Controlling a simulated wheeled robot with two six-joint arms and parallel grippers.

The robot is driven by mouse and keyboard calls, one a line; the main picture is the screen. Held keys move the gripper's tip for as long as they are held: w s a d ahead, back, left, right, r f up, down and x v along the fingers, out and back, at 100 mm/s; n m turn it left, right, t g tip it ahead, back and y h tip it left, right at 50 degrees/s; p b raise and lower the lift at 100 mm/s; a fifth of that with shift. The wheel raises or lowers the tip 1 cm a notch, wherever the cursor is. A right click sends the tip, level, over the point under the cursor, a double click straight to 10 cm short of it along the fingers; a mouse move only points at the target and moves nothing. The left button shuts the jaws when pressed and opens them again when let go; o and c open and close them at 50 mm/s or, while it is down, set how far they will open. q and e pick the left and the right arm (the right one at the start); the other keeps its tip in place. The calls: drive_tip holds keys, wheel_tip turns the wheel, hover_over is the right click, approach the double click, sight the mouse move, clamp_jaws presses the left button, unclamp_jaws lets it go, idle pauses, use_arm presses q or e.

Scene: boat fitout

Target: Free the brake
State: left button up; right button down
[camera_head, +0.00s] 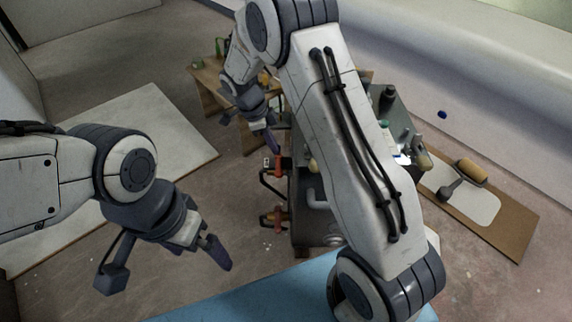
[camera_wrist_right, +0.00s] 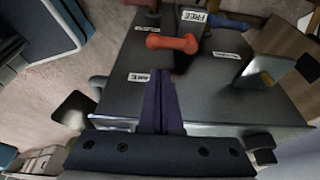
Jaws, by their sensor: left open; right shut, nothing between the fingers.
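An orange-red handle (camera_wrist_right: 172,42) shows in the right wrist view, on or over the dark top of a box-like unit (camera_wrist_right: 215,95). A label reading FREE (camera_wrist_right: 193,16) lies beyond it, and another label (camera_wrist_right: 139,77), its text hard to read, lies nearer. My right gripper (camera_wrist_right: 161,82) is shut and empty, with its fingertips just short of the handle in the picture; I cannot tell if they touch. In the head view my right gripper (camera_head: 271,140) is left of the dark cart, near an orange part (camera_head: 275,163). My left gripper (camera_head: 218,252) is open and empty over the floor.
A blue handle (camera_wrist_right: 230,22) and a third label (camera_wrist_right: 230,56) are close by. My right arm hides much of the cart (camera_head: 305,225). A second orange part (camera_head: 275,216) is lower on its side. A board with a roller (camera_head: 470,171) lies at the right.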

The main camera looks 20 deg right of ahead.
sight(279, 167)
drive_tip(key=b+x, duration=0.3)
drive_tip(key=x, duration=0.7)
